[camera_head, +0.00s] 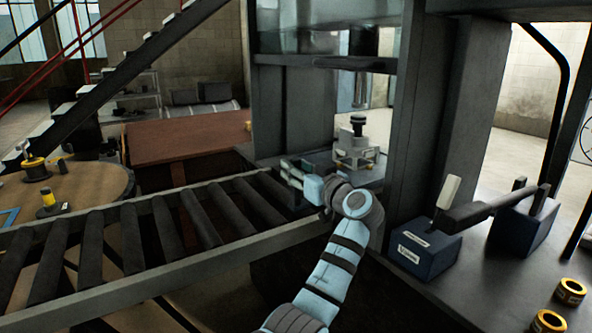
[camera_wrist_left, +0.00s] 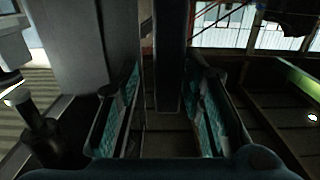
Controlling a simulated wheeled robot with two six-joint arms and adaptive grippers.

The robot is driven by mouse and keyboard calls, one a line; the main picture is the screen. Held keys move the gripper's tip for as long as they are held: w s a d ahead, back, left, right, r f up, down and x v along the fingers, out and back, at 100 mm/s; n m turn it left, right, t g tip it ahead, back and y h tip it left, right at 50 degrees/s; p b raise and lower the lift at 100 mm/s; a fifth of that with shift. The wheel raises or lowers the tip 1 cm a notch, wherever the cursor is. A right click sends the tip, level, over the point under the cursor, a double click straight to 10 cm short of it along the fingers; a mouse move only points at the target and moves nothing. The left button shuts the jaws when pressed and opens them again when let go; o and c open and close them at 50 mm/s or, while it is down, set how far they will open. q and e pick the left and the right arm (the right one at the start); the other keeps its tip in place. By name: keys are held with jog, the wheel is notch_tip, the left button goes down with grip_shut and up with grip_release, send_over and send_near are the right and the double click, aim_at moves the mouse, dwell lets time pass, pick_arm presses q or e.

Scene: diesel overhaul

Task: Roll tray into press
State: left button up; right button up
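The tray appears to be the flat grey plate (camera_head: 318,158) in the press opening at the inner end of the roller conveyor. A pale block-shaped part (camera_head: 356,152) with a black top stands at its right side. My left gripper (camera_head: 290,172) is over the conveyor's inner end, close to the plate's near edge; I cannot tell whether it touches. In the left wrist view my left gripper (camera_wrist_left: 168,112) has its teal-padded fingers apart. A dark bar (camera_wrist_left: 170,55) shows between them, with gaps on both sides. My right gripper is out of view.
The roller conveyor (camera_head: 150,240) runs from the left to the press, its rollers bare. The press's thick upright (camera_head: 415,130) stands right of my arm. A round table (camera_head: 95,180) stands left.

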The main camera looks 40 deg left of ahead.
pick_arm(q)
jog(key=v, duration=1.2)
